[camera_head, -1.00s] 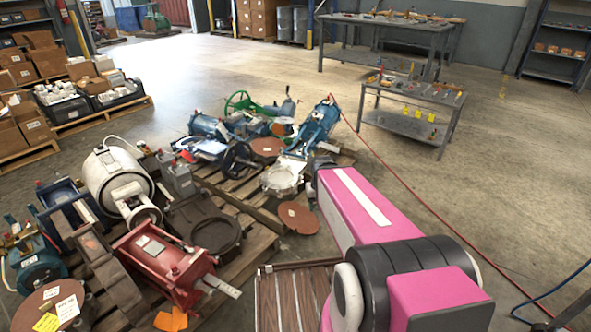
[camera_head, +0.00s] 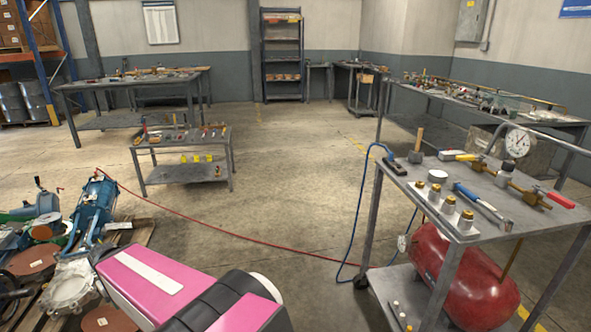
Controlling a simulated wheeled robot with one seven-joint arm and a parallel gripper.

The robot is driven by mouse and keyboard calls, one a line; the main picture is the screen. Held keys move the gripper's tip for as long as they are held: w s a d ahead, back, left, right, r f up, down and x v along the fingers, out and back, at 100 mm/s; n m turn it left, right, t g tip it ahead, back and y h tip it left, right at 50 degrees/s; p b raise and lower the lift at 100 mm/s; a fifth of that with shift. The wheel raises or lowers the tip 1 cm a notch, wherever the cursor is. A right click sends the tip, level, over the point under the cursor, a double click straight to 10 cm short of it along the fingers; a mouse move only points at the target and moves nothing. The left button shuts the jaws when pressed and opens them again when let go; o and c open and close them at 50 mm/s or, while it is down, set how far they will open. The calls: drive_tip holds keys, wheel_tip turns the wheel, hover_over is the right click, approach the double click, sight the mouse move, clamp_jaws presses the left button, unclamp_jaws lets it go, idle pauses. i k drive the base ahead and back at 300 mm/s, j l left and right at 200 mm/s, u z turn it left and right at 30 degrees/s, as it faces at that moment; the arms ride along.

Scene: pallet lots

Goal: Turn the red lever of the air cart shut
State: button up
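The air cart (camera_head: 468,232) stands at the right, a grey metal cart with a red tank (camera_head: 462,275) on its lower shelf. A round white pressure gauge (camera_head: 517,143) stands upright above brass fittings (camera_head: 507,181) on its top. A red lever (camera_head: 560,200) sticks out at the right end of the fittings, near the cart's right edge. My pink arm is at the lower left, well away from the cart. My gripper is out of view.
A pallet of machine parts stands left. Open floor lies between small table (camera_head: 186,146) and cart.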

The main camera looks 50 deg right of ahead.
sight(557, 198)
drive_tip(key=z, duration=0.85)
drive_tip(key=l+z, duration=0.1)
drive_tip(key=z, duration=0.8)
drive_tip(key=i+z, duration=0.1)
drive_tip(key=z, duration=1.2)
drive_tip(key=k+z, duration=0.15)
drive_tip(key=z, duration=0.85)
drive_tip(key=l, duration=0.25)
drive_tip(key=j, duration=0.2)
